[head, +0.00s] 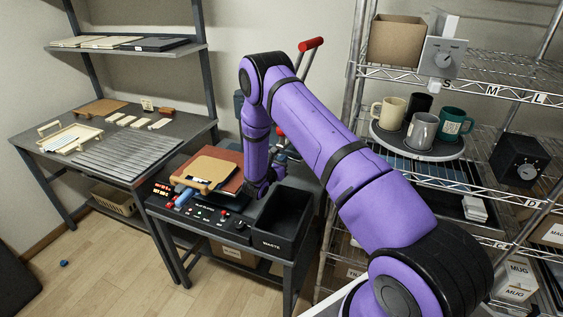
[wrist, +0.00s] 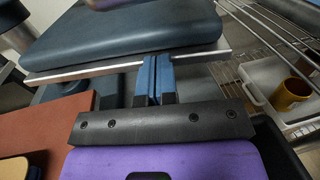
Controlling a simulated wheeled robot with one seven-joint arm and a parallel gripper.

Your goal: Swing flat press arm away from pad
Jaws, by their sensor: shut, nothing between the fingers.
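My gripper (wrist: 155,72) is shut and empty. Its two blue fingers lie side by side at the near edge of a dark blue-grey slab with a silver rim (wrist: 125,35), which looks like the flat press plate. Whether they touch it I cannot tell. In the head view my arm hides most of the press. A red-tipped lever (head: 311,44) rises behind my arm. A reddish-brown flat pad or board (head: 231,184) lies on the press table, with a tan board (head: 208,172) over it. The reddish-brown surface (wrist: 50,128) also shows at left in the wrist view.
A black waste bin (head: 283,222) stands right of the control buttons (head: 203,213). A wire rack at right holds mugs on a round tray (head: 419,147). A pale bin with a mustard mug (wrist: 290,93) is at the wrist view's right. A work table (head: 128,157) stands at left.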

